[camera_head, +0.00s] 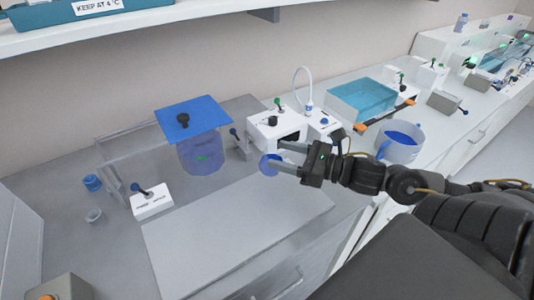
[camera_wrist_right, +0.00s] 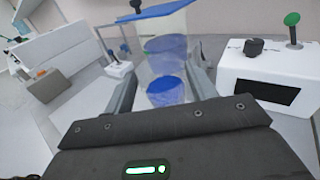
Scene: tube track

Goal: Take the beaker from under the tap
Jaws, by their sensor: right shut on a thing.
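The beaker (camera_head: 269,166) is small and clear with blue liquid in it. In the right wrist view the beaker (camera_wrist_right: 165,93) sits between my two fingers. My right gripper (camera_head: 276,154) is shut on it, in front of a white box (camera_head: 277,130) with a black knob and green lever. A clear tank (camera_head: 202,153) with a blue lid and blue liquid stands to the left. A tap (camera_head: 238,137) shows at its right side, apart from the beaker. I cannot tell whether the beaker touches the bench. My left gripper is not in view.
A pale board (camera_head: 235,235) lies clear in front. A jug of blue liquid (camera_head: 402,147) and a teal bath (camera_head: 362,97) stand right. A shelf (camera_head: 150,24) hangs above.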

